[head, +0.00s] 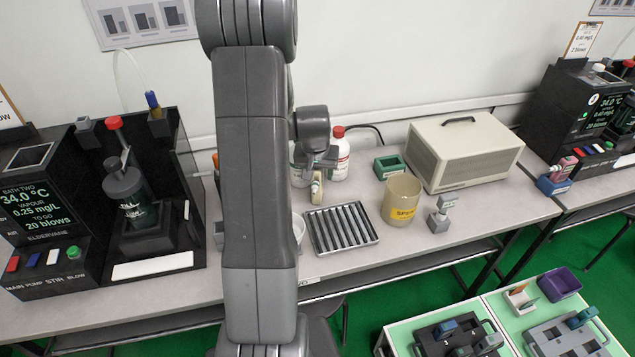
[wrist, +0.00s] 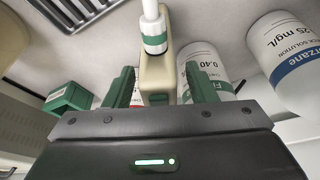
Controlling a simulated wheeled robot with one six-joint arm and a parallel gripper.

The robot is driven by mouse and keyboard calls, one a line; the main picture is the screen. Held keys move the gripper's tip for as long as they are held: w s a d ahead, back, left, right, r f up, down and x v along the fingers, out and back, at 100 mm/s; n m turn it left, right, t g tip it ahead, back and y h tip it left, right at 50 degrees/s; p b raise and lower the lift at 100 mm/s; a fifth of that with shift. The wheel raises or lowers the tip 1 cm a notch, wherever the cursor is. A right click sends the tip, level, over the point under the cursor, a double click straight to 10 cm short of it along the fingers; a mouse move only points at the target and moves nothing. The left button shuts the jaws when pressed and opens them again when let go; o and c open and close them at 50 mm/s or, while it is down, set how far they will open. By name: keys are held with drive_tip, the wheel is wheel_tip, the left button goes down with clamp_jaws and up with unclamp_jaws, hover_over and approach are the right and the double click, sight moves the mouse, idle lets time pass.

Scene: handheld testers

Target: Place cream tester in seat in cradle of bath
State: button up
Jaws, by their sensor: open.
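The cream tester (head: 317,188) stands on the bench behind the ribbed tray, below my gripper (head: 318,160). In the wrist view the cream tester (wrist: 156,72) has a white mouthpiece with a green band. My gripper (wrist: 158,82) is open, with one green finger on each side of the tester's body; I cannot tell whether they touch it. A black bath unit (head: 130,225) labelled bath two stands at the left, its screen showing 34.0 °C and 20 blows. A second bath unit (head: 580,105) stands at the right. A blue cradle (head: 553,186) in front of it holds a pink tester (head: 564,168).
A ribbed metal tray (head: 341,229), an amber beaker (head: 401,200), a small grey stand (head: 438,222) and a green holder (head: 389,166) stand around the tester. A red-capped bottle (head: 340,157) is close behind. A beige case (head: 465,152) is farther right.

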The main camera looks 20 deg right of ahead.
clamp_jaws()
